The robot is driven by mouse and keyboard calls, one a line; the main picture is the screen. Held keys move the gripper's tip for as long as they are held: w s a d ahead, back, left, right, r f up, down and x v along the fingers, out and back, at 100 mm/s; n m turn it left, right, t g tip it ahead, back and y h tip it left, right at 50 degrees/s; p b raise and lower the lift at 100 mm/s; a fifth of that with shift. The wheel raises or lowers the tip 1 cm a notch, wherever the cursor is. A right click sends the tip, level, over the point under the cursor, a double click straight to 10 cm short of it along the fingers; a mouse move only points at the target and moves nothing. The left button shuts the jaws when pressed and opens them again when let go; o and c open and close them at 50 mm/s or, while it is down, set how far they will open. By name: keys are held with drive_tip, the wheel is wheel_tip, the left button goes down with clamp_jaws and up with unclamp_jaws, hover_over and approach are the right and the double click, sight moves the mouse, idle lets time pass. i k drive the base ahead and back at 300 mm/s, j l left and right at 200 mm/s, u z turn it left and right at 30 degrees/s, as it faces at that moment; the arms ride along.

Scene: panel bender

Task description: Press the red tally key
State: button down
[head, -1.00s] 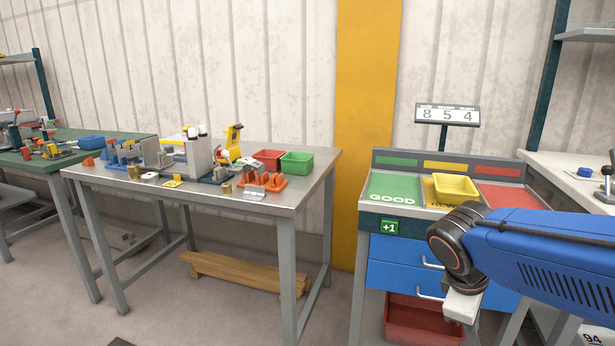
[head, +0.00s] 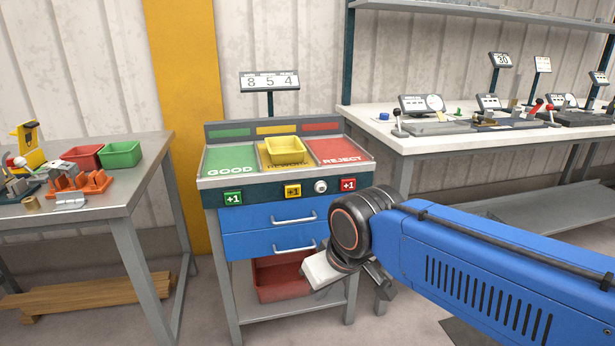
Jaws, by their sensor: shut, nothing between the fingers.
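The red tally key (head: 348,184), marked +1, is on the front strip of the sorting stand, at its right end below the REJECT field (head: 340,152). A green +1 key (head: 233,198) and a yellow +1 key (head: 292,191) are on the same strip, with a round white knob (head: 320,186) between yellow and red. The counter display (head: 269,81) above reads 8 5 4.
A yellow tray (head: 286,151) sits on the stand's middle field. Blue drawers (head: 250,217) with protruding handles and a red bin (head: 275,275) are below. A metal table (head: 120,185) stands left, a white bench (head: 420,148) right. Floor between table and stand is partly clear.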

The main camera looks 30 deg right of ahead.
sight(346, 183)
drive_tip(key=z, duration=0.85)
